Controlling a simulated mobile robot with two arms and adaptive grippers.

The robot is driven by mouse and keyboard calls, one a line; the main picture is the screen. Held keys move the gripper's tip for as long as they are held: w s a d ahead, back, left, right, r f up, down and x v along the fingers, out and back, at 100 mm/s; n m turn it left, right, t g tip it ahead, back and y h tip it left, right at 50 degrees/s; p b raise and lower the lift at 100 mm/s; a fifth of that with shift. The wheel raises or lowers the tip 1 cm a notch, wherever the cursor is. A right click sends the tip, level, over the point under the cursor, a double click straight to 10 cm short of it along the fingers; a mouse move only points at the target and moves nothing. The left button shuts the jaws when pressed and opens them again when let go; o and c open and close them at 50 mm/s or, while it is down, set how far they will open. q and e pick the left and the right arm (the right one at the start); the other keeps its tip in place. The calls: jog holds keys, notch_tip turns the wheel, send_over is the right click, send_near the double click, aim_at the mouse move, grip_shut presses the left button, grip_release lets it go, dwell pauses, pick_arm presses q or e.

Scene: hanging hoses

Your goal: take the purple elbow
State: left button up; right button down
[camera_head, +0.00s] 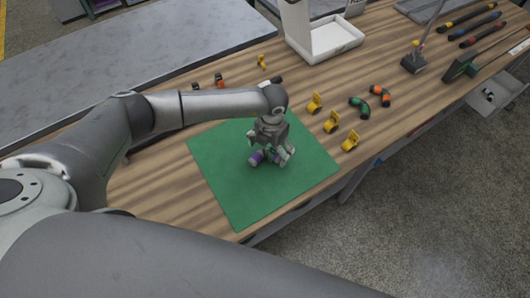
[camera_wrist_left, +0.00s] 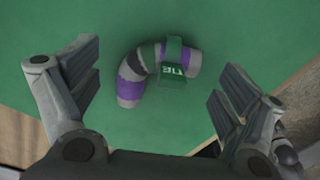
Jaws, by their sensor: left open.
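The purple elbow (camera_wrist_left: 133,78) lies on the green mat (camera_wrist_left: 170,130). It is a curved piece with purple, grey and dark bands and a green tag reading T1E. In the head view the purple elbow (camera_head: 256,158) shows only in part below my left gripper (camera_head: 272,158), which hides the rest. In the left wrist view my left gripper (camera_wrist_left: 158,92) is open, with one finger on each side of the elbow and a gap to both. My right gripper is not in view.
Several yellow parts (camera_head: 331,121) and two curved pieces, one green (camera_head: 359,107) and one orange (camera_head: 380,96), lie right of the mat on the wooden table (camera_head: 160,190). A white bin (camera_head: 330,40) stands behind. Tools lie at the far right.

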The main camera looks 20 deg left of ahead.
pick_arm(q)
jog(key=shift+f, duration=0.9)
jog(key=shift+a+f, duration=0.1)
jog(key=shift+f, duration=0.2)
jog(key=shift+c, duration=0.2)
jog(key=c, duration=0.9)
jog(key=shift+c, duration=0.5)
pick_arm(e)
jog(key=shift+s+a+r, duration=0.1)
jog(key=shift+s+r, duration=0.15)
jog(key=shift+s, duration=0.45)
pick_arm(q)
jog(key=shift+r, duration=0.2)
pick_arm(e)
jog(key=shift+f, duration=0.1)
